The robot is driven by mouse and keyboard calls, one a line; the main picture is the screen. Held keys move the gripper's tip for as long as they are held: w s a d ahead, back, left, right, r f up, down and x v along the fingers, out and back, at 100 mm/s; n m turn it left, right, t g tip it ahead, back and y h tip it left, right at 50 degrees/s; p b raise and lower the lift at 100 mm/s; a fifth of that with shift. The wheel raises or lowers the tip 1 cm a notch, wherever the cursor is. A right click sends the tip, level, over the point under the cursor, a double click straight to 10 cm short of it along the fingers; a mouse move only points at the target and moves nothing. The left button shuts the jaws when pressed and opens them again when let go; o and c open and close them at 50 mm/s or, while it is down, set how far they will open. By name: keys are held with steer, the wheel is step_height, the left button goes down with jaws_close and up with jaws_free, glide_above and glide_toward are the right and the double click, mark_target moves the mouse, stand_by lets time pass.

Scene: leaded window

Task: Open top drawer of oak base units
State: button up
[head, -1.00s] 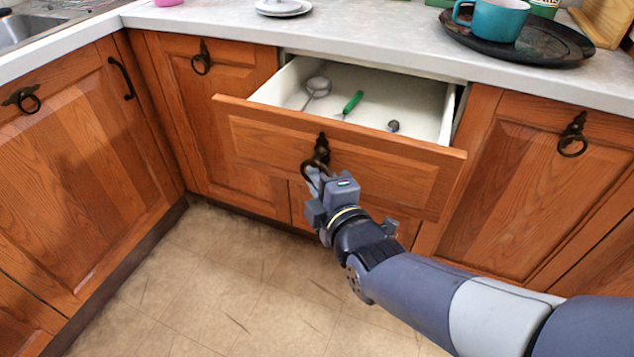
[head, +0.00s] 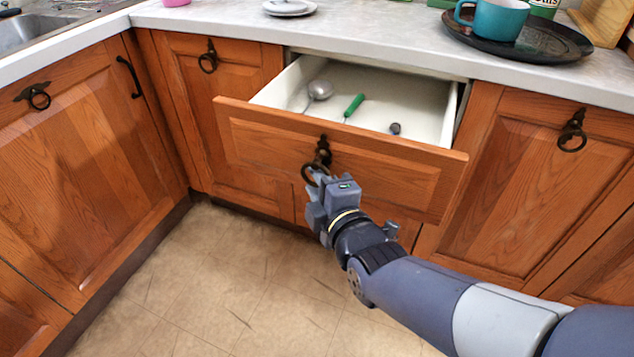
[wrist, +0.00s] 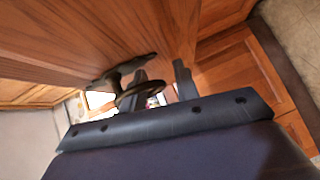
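The top drawer (head: 340,155) of the oak base units is pulled well out; its pale interior shows. Its dark ring handle (head: 316,165) hangs at the middle of the front. My gripper (head: 318,183) is at the ring, just below and in front of it. In the wrist view the two fingers (wrist: 163,82) stand apart, with a gap between them. The ring (wrist: 140,95) is at the left finger, overlapping it in the picture; whether it touches I cannot tell. The wrist housing hides the lower part of that view.
A ladle (head: 318,90), a green-handled utensil (head: 354,105) and a small dark item (head: 395,128) lie in the drawer. Closed cupboard doors flank it. The worktop above holds a black tray (head: 560,45) with a teal mug (head: 493,18). The floor (head: 220,280) in front is clear.

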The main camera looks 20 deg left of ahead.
steer(key=p+v, duration=0.3)
steer(key=v, duration=0.8)
steer(key=shift+w+a, duration=0.15)
stand_by(0.3)
steer(key=b+x, duration=0.3)
steer(key=x, duration=0.7)
steer(key=shift+f, duration=0.1)
steer(key=shift+w+a, duration=0.15)
steer(key=shift+w, duration=0.2)
